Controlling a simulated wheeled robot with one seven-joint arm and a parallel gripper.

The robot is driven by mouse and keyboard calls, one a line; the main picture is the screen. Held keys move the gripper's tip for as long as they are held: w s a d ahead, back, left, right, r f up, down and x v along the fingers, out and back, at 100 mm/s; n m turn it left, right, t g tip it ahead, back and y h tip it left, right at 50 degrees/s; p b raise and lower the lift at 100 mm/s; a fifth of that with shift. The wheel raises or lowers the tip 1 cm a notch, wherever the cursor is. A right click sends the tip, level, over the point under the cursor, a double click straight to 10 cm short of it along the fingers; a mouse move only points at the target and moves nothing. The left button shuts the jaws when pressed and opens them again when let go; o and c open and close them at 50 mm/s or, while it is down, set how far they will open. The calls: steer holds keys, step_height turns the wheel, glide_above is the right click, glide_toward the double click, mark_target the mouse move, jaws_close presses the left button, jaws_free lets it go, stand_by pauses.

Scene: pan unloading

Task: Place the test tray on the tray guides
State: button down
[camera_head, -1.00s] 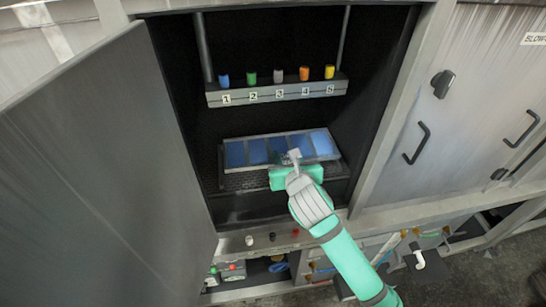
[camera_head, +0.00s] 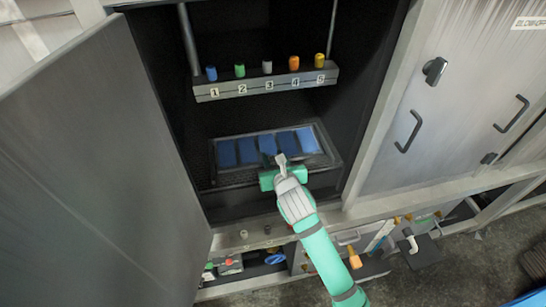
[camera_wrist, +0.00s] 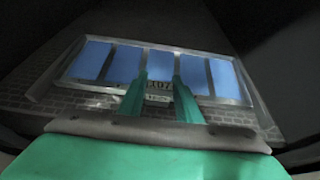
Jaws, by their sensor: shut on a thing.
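The test tray (camera_head: 310,141) is a flat metal-edged tray with a row of several blue panels, inside the open cabinet below the numbered rail. It also shows in the wrist view (camera_wrist: 104,66), with a label at its near edge. My gripper (camera_head: 278,160) reaches in from the front, at the middle of the tray's near edge. In the wrist view the green fingers (camera_wrist: 160,95) are on either side of the label and shut on the tray's near edge. The tray lies over a dark framed shelf (camera_head: 328,164); I cannot tell whether it rests fully on the guides beneath.
A rail (camera_head: 262,88) with numbered, coloured knobs hangs above the tray. The open cabinet door (camera_head: 95,170) stands at the left. A closed door with black handles (camera_head: 408,131) is at the right. Small knobs line the ledge below.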

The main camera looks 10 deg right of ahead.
steer(key=shift+d+f, duration=0.1)
steer(key=c, duration=1.3)
jaws_free()
steer(key=shift+w, duration=0.1)
